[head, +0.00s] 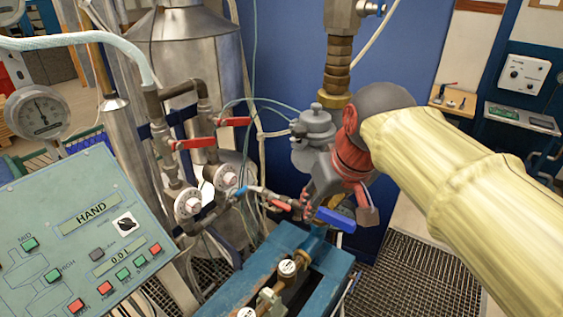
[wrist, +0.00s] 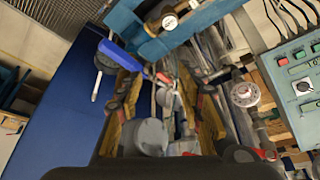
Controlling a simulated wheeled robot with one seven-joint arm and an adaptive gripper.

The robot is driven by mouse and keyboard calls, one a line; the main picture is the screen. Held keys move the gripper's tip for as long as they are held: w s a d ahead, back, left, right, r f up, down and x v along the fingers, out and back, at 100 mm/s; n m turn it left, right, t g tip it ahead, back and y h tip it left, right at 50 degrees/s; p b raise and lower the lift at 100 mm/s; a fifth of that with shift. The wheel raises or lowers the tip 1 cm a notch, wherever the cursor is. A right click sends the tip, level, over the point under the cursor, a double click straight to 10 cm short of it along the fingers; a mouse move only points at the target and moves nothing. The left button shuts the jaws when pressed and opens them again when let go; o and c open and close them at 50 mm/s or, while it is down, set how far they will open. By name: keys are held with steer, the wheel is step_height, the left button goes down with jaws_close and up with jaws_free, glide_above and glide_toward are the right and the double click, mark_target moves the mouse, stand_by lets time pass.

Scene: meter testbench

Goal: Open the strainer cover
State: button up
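The grey strainer (head: 314,150) with its round, knobbed cover (head: 315,122) hangs on the brass pipe in the middle of the head view. My gripper (head: 338,192) is just to its lower right, below the red wrist joint, and partly covers its lower side. In the wrist view my gripper (wrist: 163,92) has its two fingers spread wide. A round grey part (wrist: 151,136), probably the strainer cover, shows between the fingers, nearer the left one. I see no finger closed on it. Whether a finger touches it I cannot tell.
A blue-handled valve (head: 335,219) is close below my gripper. Red-handled valves (head: 195,143) and pipes crowd the left. A blue bench (head: 230,292) with meters stands below, and a control panel (head: 85,235) is at lower left. Open floor grating (head: 410,275) lies at right.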

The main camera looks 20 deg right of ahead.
steer(key=s+a+f+b, duration=0.2)
steer(key=s+f, duration=0.3)
steer(key=f, duration=0.4)
steer(key=s+a+f+b, duration=0.2)
steer(key=s+f+b, duration=0.2)
steer(key=f, duration=0.5)
steer(key=shift+s+f, duration=0.2)
steer(key=shift+s, duration=0.2)
